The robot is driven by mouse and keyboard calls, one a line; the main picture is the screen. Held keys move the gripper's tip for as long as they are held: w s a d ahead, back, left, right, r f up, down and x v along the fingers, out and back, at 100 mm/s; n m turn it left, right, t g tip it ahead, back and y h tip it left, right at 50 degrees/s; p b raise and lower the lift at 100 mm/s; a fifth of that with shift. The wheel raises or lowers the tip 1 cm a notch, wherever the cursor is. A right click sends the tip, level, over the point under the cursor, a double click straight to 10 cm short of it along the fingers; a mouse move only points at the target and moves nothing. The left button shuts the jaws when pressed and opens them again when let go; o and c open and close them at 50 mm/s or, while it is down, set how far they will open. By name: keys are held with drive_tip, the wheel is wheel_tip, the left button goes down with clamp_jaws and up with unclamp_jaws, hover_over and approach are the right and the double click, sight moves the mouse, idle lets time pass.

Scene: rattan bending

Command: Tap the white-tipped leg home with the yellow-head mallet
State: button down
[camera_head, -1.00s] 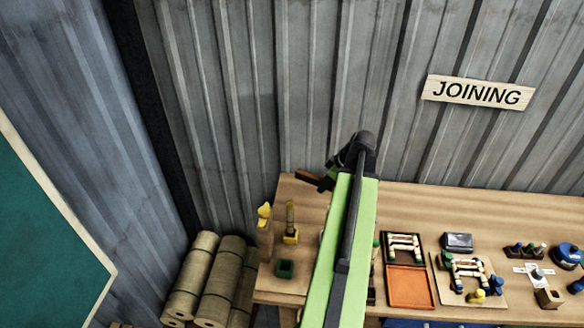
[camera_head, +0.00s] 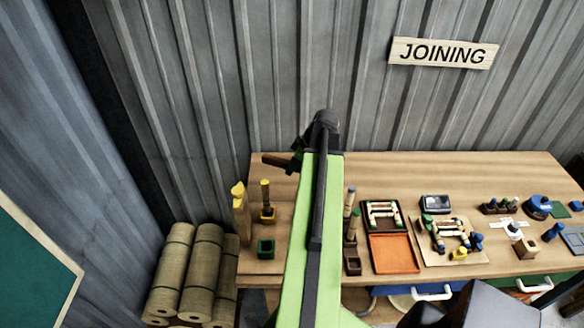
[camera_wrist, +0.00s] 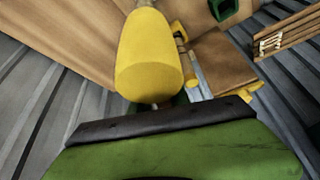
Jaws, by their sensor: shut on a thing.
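The yellow mallet head (camera_wrist: 148,60) fills the upper middle of the wrist view, close in front of my gripper. My gripper (camera_head: 288,163) is shut on the mallet, past the far end of my green arm, over the bench's back left edge. A brown bar (camera_head: 276,160) sticks out left of it; I cannot tell whether it is the mallet's handle. A frame with pale legs (camera_head: 445,233) lies on a board on the bench, right of my arm. The tips are too small to tell which leg is white-tipped. My fingertips are hidden in the wrist view.
A yellow-topped wooden post (camera_head: 240,208), a stick in a yellow base (camera_head: 266,198) and a green box (camera_head: 265,248) stand at the bench's left. An orange tray (camera_head: 394,253) lies right of my arm. Rolls (camera_head: 172,268) stand beside the bench. Bare wood lies along the back.

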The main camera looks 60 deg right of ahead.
drive_tip(key=shift+r+p, duration=1.1)
drive_tip(key=shift+p, duration=0.45)
drive_tip(key=shift+f, duration=0.1)
wheel_tip(320, 180, down, 4)
drive_tip(key=b, duration=0.4)
drive_tip(key=shift+r, duration=0.3)
wheel_tip(320, 180, up, 4)
drive_tip(key=p, duration=0.4)
drive_tip(key=shift+f, duration=0.35)
